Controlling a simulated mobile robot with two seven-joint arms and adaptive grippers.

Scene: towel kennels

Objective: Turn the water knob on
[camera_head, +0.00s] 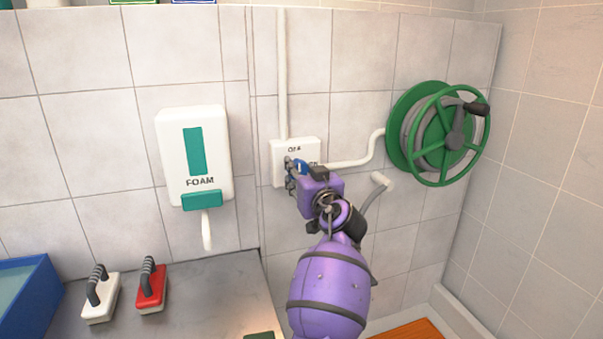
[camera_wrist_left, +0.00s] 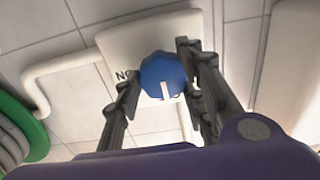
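The blue water knob (camera_head: 300,168) is on a white wall plate (camera_head: 308,147) marked with "ON" at its top. In the left wrist view the knob (camera_wrist_left: 163,76) is faceted, with a white mark at its lower edge, and the lettering on the plate (camera_wrist_left: 125,42) is upside down. My left gripper (camera_head: 291,174) is at the plate, its fingers partly hiding the knob. In the wrist view the left gripper (camera_wrist_left: 160,65) has one finger on each side of the knob. A narrow gap seems to show on the left; firm contact is not clear. My right gripper is not in view.
A green hose reel (camera_head: 404,130) hangs to the right, joined by a white pipe (camera_head: 357,161). A foam dispenser (camera_head: 210,155) is on the wall to the left. White (camera_head: 101,305) and red (camera_head: 151,292) brushes lie on the grey counter (camera_head: 215,300) beside a blue bin (camera_head: 40,300).

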